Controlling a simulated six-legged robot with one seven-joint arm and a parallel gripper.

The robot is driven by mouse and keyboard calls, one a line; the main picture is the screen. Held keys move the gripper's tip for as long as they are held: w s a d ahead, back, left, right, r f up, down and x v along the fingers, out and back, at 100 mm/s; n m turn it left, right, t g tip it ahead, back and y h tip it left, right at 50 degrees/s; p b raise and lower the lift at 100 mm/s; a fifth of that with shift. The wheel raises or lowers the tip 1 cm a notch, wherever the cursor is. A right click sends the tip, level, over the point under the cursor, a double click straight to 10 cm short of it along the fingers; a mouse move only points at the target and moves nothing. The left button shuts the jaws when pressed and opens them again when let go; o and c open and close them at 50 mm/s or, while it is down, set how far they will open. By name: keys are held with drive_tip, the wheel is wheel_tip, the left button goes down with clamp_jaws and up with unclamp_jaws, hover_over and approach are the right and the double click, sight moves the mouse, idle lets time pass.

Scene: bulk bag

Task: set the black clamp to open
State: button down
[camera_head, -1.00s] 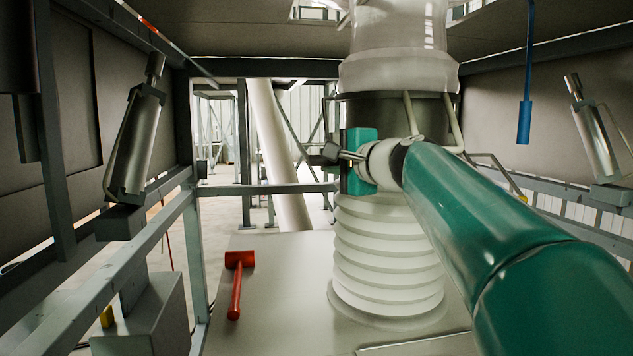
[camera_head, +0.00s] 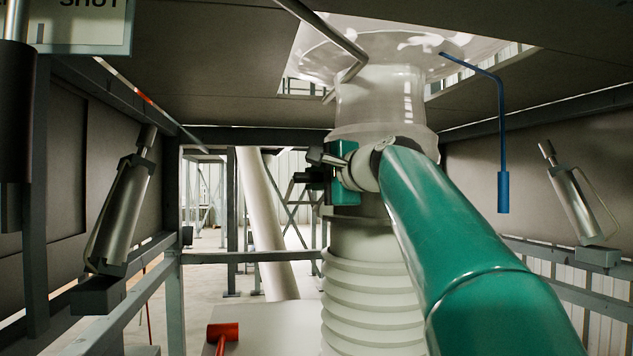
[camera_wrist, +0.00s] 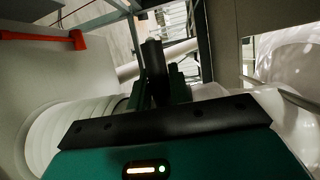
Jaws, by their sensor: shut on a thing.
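A dark clamp band (camera_head: 374,208) is partly visible around the white spout, below the clear collar and largely hidden by my arm. My gripper (camera_head: 312,166) is at the left side of the spout, its fingers pointing left. Black parts that look like the clamp's handle (camera_head: 306,180) show at the fingers. In the wrist view, a dark upright cylinder (camera_wrist: 155,68) stands at the fingers of my gripper (camera_wrist: 160,92), which is shut on it. The exact contact and the clamp's far side are hidden.
The ribbed white spout (camera_head: 370,300) stands below the band. A red hammer (camera_head: 222,332) lies on the surface to its left. A blue rod (camera_head: 503,190) hangs at the right. Metal cylinders (camera_head: 120,220) and (camera_head: 575,205) flank the frame. A sign reading SHUT (camera_head: 85,25) is at top left.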

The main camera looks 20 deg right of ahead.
drive_tip(key=shift+s+r, duration=0.1)
drive_tip(key=shift+r, duration=0.35)
drive_tip(key=c, duration=1.6)
unclamp_jaws()
drive_tip(key=o, duration=0.3)
drive_tip(key=shift+w+f, duration=0.1)
drive_tip(key=shift+w, duration=0.2)
drive_tip(key=shift+s, duration=0.2)
drive_tip(key=shift+f, duration=0.1)
drive_tip(key=v, duration=1.4)
drive_tip(key=shift+f, duration=0.15)
